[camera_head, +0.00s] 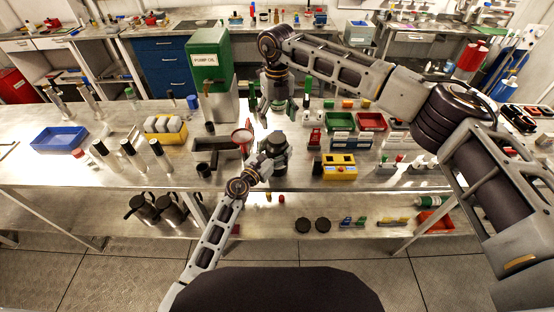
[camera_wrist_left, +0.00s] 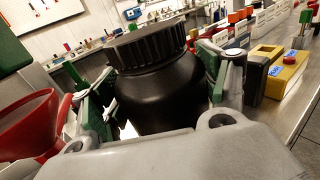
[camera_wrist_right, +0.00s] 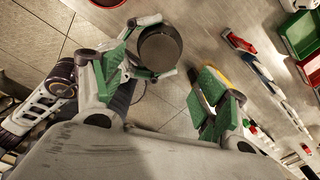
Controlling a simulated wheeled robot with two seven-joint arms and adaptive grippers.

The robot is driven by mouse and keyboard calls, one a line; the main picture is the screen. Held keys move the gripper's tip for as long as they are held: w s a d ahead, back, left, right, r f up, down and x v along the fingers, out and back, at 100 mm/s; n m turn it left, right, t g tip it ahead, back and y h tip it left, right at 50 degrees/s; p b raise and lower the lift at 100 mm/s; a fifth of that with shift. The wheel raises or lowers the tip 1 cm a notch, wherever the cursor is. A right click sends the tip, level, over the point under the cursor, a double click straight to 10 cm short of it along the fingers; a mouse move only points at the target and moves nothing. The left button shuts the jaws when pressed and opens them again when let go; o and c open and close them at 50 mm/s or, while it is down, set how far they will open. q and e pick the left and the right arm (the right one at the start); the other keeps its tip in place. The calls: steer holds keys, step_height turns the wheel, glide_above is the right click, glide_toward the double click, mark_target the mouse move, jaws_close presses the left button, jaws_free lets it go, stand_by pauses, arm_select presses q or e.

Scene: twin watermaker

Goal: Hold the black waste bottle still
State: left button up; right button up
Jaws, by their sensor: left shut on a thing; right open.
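The black waste bottle (camera_head: 273,143) stands upright near the front middle of the steel bench. Its ribbed cap and round body (camera_wrist_left: 158,95) fill the middle of the left wrist view. My left gripper (camera_head: 270,157) is shut on it, with green-padded fingers on both sides of the body. In the right wrist view the round dark cap (camera_wrist_right: 160,47) shows from above. My right gripper (camera_head: 279,108) points down above and behind the bottle in the head view. It is open and empty, its green pads (camera_wrist_right: 163,70) wide apart. The bottle's base is hidden by my left gripper.
A red funnel (camera_head: 242,137) stands close left of the bottle, by a dark tray (camera_head: 212,145). The green pump oil container (camera_head: 208,60) is behind left. A yellow block (camera_head: 339,172) and red and green bins (camera_head: 371,122) are to the right. The front bench edge is close.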

mark_target(271, 140)
arm_select(q)
steer(key=c, duration=0.7)
arm_select(e)
steer(key=shift+f, duration=0.15)
arm_select(q)
steer(key=shift+c, duration=0.3)
arm_select(e)
steer(key=shift+s+f, duration=0.15)
steer(key=shift+f, duration=0.15)
steer(key=shift+s+a+f+g+y, duration=0.3)
steer(key=shift+s+a+f, duration=0.3)
steer(key=shift+a+f, duration=0.15)
steer(key=shift+a, duration=0.25)
steer(key=shift+w+r+m, duration=0.1)
steer(key=shift+r+m, duration=0.1)
steer(key=shift+m, duration=0.1)
steer(key=m, duration=0.3)
steer(key=r+m, duration=0.1)
steer(key=shift+w+d+r+m, duration=0.1)
steer(key=shift+w+m, duration=0.2)
steer(key=m, duration=0.5)
steer(key=shift+w+d+r+m, duration=0.3)
steer(key=shift+d+r, duration=0.05)
steer(key=shift+d, duration=0.05)
steer(key=m, duration=0.6)
steer(key=shift+w+d, duration=0.1)
steer(key=shift+d, duration=0.3)
steer(key=m, duration=0.5)
steer(key=shift+d+m, duration=0.1)
steer(key=shift+m, duration=0.3)
